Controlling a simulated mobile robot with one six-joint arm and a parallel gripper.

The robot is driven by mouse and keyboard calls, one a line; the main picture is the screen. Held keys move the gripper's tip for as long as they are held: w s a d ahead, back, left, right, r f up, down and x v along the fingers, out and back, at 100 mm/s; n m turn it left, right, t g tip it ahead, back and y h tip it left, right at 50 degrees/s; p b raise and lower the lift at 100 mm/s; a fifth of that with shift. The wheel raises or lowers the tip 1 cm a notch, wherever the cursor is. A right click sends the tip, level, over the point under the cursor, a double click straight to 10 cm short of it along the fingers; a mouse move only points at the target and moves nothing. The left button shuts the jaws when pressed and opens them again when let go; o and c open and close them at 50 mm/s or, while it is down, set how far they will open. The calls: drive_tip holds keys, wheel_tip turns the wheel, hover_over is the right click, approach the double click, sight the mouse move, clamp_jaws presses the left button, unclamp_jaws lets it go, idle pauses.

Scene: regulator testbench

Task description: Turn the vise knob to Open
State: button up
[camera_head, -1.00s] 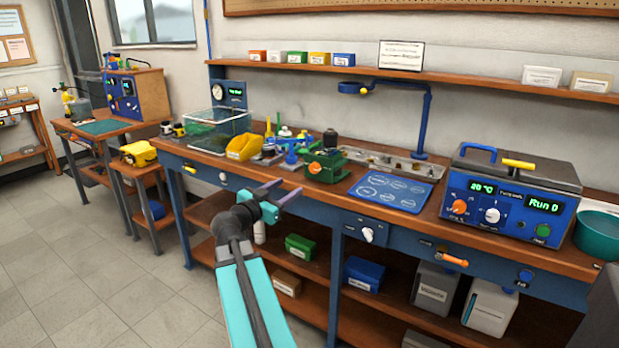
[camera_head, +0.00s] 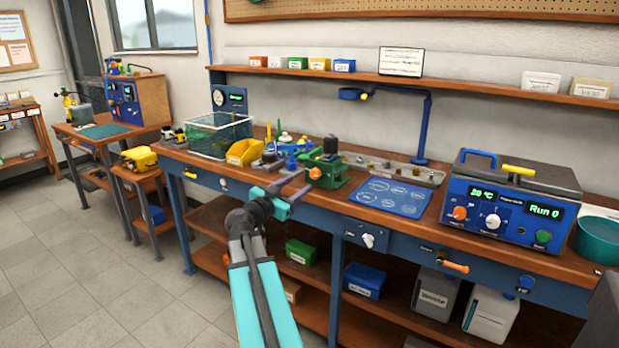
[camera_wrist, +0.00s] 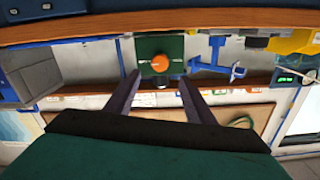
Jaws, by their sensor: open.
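A green vise (camera_head: 326,174) with a black top part stands near the front edge of the long workbench. A small round orange knob (camera_head: 315,173) is on its front. In the wrist view, the picture is upside down, and the orange knob (camera_wrist: 160,62) shows on the green vise body (camera_wrist: 173,44) between my two fingers. My gripper (camera_head: 297,184) is open and empty, in front of the bench edge and left of the vise in the head view. The fingers (camera_wrist: 159,86) appear short of the knob and apart from it. The knob's marking cannot be read.
A white knob (camera_head: 367,240) sits on the bench's front panel, and an orange handle (camera_head: 455,266) is farther right. A blue mat (camera_head: 390,198) lies right of the vise. A yellow bin (camera_head: 243,152) and small tools stand left. Open floor (camera_head: 110,280) is at the left.

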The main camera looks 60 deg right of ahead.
sight(314, 174)
drive_tip(key=d+p, duration=0.1)
drive_tip(key=d, duration=0.8)
drive_tip(key=shift+d, duration=0.4)
